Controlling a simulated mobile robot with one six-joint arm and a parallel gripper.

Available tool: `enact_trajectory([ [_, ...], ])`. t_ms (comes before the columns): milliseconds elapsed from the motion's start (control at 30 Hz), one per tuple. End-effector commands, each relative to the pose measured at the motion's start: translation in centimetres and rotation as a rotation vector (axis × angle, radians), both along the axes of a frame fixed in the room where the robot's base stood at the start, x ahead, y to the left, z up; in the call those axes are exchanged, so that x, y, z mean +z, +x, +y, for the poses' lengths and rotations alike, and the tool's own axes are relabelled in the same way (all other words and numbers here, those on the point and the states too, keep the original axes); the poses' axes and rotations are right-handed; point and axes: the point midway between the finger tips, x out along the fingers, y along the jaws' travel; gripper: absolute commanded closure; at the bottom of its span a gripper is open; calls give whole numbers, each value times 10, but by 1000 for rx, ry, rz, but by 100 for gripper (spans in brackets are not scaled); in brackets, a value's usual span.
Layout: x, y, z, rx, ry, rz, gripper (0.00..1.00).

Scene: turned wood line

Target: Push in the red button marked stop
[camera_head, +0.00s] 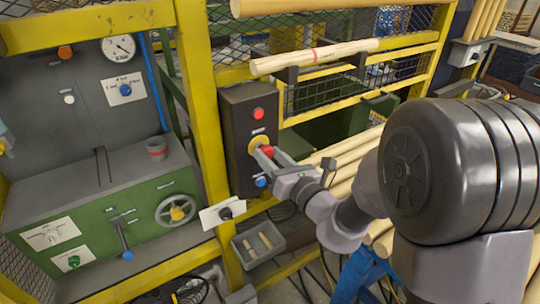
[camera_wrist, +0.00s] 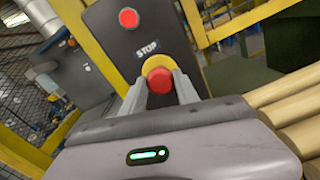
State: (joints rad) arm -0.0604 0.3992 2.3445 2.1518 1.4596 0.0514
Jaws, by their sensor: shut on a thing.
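The red stop button (camera_wrist: 160,80) is a mushroom head on a yellow collar (camera_wrist: 157,62), under a plate marked STOP (camera_wrist: 147,49). It sits on the front of a dark control box (camera_head: 236,110) fixed to a yellow post. My gripper (camera_wrist: 160,88) is shut on the red button, with one finger on each side of it. In the head view the button (camera_head: 267,152) shows between the fingers, partly hidden by them. How far in the button sits cannot be told.
A red round light or button (camera_head: 258,114) is above on the box, and a blue button (camera_head: 261,182) is below. A white plate with a black knob (camera_head: 224,212) and a grey bin (camera_head: 257,245) are lower down. Wooden poles (camera_head: 350,150) lie to the right.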

Motion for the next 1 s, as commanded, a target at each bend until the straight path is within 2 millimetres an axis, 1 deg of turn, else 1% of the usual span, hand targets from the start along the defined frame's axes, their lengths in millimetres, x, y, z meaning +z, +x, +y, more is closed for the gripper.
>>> enact_trajectory([
  [33, 0, 0, 0, 0, 0, 0, 84],
  [100, 0, 0, 0, 1, 0, 1, 98],
  [133, 0, 0, 0, 1, 0, 1, 100],
  [367, 0, 0, 1, 1, 0, 1, 100],
  [567, 2, 15, 11, 2, -1, 0, 100],
  [767, 1, 16, 11, 1, 1, -3, 100],
  [800, 1, 16, 11, 1, 1, -3, 59],
  [900, 1, 15, 11, 0, 0, -2, 41],
  [1000, 1, 15, 10, 1, 0, -2, 41],
])
